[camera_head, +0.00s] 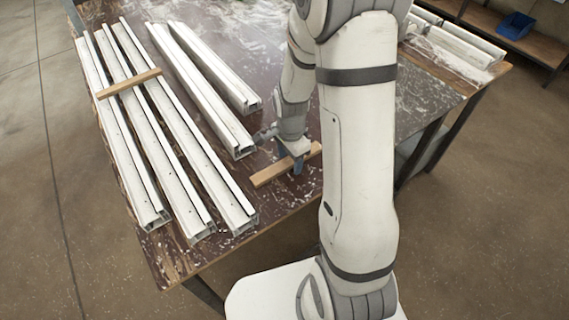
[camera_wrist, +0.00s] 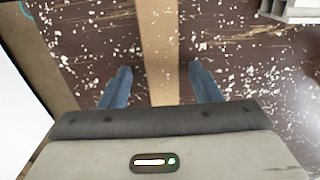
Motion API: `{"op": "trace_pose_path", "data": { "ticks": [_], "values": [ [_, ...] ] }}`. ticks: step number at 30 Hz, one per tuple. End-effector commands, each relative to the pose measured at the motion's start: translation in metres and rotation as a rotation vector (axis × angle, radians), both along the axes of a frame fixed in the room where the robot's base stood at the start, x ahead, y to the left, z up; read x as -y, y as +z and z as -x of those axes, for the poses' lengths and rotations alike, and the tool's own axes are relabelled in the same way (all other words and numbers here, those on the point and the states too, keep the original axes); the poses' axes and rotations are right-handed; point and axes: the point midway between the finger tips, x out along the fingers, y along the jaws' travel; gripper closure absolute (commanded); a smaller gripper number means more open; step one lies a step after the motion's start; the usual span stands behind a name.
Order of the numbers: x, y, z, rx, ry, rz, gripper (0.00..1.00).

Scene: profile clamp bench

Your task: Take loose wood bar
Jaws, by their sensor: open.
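The loose wood bar (camera_head: 271,173) lies on the bench top near its front edge, right of the white profiles. In the wrist view the bar (camera_wrist: 170,52) runs up the picture between the two fingers. My gripper (camera_head: 294,164) is over the bar in the head view. In the wrist view my gripper (camera_wrist: 160,88) is open, with one blue finger on each side of the bar and a gap on both sides. Whether the fingertips touch the bench top is not clear. Another wood bar (camera_head: 129,84) lies across the three white profiles at the left.
Three white profiles (camera_head: 152,150) lie side by side at the left, and two more (camera_head: 205,95) lie nearer the gripper. The bench (camera_head: 285,205) has its front edge close to the loose bar. More profiles (camera_head: 455,45) lie at the back right, near a blue bin (camera_head: 516,25).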

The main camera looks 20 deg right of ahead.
Motion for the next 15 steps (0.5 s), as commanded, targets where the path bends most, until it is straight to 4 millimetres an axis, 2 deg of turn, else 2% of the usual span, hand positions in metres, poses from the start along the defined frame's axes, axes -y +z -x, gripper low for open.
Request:
{"op": "trace_pose_path", "data": {
  "ticks": [5,15],
  "values": [
    [0.0002,0.0001,0.0,0.0,0.0,0.0,0.44],
    [0.0005,0.0003,0.0,0.0,-0.001,0.0,0.71]
  ]
}}
